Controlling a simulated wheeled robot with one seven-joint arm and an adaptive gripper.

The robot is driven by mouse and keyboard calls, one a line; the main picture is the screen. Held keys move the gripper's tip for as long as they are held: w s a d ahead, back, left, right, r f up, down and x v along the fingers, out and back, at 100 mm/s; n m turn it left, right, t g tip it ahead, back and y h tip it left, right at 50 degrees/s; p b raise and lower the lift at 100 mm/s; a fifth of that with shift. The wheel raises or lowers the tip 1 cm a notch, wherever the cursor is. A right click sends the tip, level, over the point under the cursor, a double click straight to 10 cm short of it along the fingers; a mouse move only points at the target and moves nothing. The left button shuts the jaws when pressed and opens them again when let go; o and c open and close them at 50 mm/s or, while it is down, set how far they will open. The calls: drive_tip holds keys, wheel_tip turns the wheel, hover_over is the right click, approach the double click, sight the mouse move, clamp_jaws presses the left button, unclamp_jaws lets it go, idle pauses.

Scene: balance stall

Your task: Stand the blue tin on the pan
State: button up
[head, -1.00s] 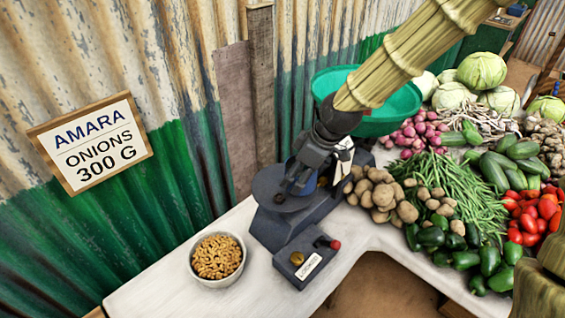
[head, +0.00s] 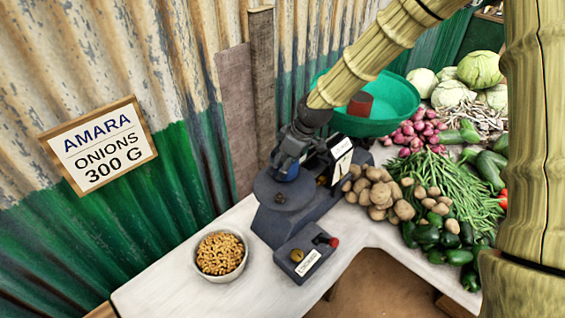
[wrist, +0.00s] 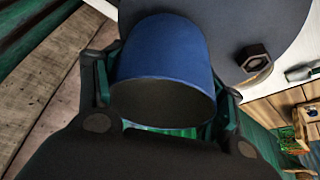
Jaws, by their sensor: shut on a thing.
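My gripper (head: 287,170) is shut on the blue tin (head: 288,174), which is mostly hidden behind the fingers in the head view. In the wrist view the blue tin (wrist: 165,50) sits between both fingers, its dark end facing the camera. The pan (head: 268,190) is a dark round plate on the scale at the back of the counter. The tin is over the pan's far right part; I cannot tell whether it touches. The pan also shows behind the tin in the wrist view (wrist: 235,20).
A bowl of curly snacks (head: 220,255) stands left of the scale's grey box (head: 303,256). A green basin (head: 395,100) holding a red thing (head: 360,104), potatoes (head: 375,192) and beans (head: 445,185) crowd the right.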

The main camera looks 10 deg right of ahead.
drive_tip(key=shift+f, duration=0.55)
drive_tip(key=shift+f, duration=0.15)
drive_tip(key=o, duration=1.1)
drive_tip(key=shift+r, duration=0.2)
drive_tip(key=shift+b+v, duration=1.2)
drive_tip(key=shift+v, duration=4.75)
